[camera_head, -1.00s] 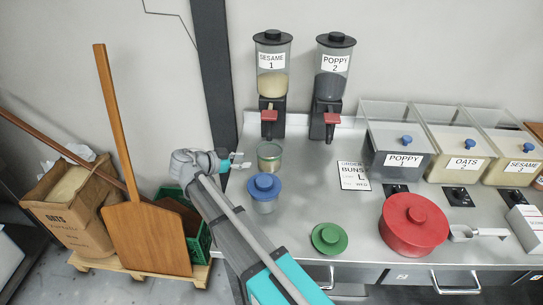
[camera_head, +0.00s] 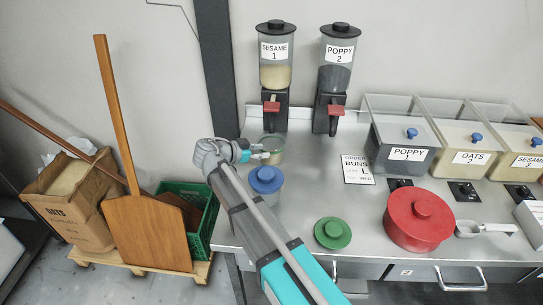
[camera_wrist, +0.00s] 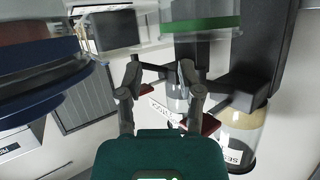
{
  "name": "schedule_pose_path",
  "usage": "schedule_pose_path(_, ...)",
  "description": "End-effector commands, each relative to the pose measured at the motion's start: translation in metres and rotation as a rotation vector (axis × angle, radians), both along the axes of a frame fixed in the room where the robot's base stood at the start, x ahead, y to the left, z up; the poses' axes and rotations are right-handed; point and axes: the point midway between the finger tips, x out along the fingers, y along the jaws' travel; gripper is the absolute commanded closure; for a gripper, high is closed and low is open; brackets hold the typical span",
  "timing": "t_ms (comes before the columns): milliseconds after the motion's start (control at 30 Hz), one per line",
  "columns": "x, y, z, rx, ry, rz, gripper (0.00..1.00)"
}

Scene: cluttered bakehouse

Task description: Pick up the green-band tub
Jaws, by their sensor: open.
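The green-band tub (camera_head: 274,146) is a clear, open-topped tub with a green band, standing on the counter below the sesame dispenser. In the wrist view its green band (camera_wrist: 203,24) shows at the top edge, cut off by the frame. My gripper (camera_head: 264,154) is at the tub's left side in the head view; whether it touches is unclear. In the wrist view my gripper (camera_wrist: 158,80) has its two fingers apart with nothing between them. A blue-lidded tub (camera_head: 266,186) stands just in front of the green-band tub, and its blue lid (camera_wrist: 40,75) fills the left of the wrist view.
Sesame (camera_head: 275,65) and poppy (camera_head: 336,75) dispensers stand behind. A green lid (camera_head: 333,233) and red pot (camera_head: 420,220) sit on the counter. Labelled bins (camera_head: 405,135) line the right.

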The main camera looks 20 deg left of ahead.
Motion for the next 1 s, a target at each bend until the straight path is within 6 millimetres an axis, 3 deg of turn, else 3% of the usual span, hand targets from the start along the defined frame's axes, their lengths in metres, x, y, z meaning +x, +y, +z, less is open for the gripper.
schedule_pose_path(200,0.014,-0.011,-0.008,-0.001,0.001,0.0,0.53)
schedule_pose_path(667,0.017,-0.013,-0.009,0.0,0.0,0.0,0.53)
schedule_pose_path(1000,0.042,-0.031,-0.024,0.0,0.0,-0.001,0.53)
